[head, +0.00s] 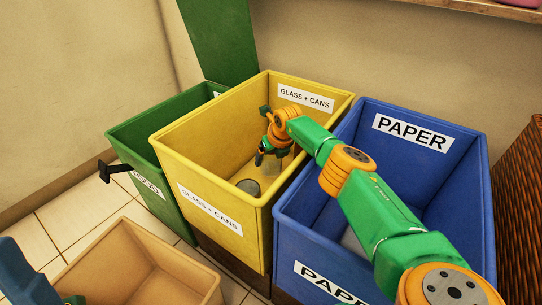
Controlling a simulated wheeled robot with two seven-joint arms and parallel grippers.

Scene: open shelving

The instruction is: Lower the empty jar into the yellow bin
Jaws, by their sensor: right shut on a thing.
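The yellow bin (186,136), labelled GLASS + CANS, stands open in the middle. My right arm reaches over its right wall, and my right gripper (262,155) is inside the bin, below the rim. It is shut on the jar (284,152), a greyish shape mostly hidden behind the gripper and wrist. Whether the jar touches the bin's wall or floor I cannot tell.
A grey round container (248,188) is in the yellow bin near its front wall. A blue PAPER bin (455,148) stands close on the right, under my right arm. A green bin (128,133) is on the left, and a tan bin (120,240) is in front.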

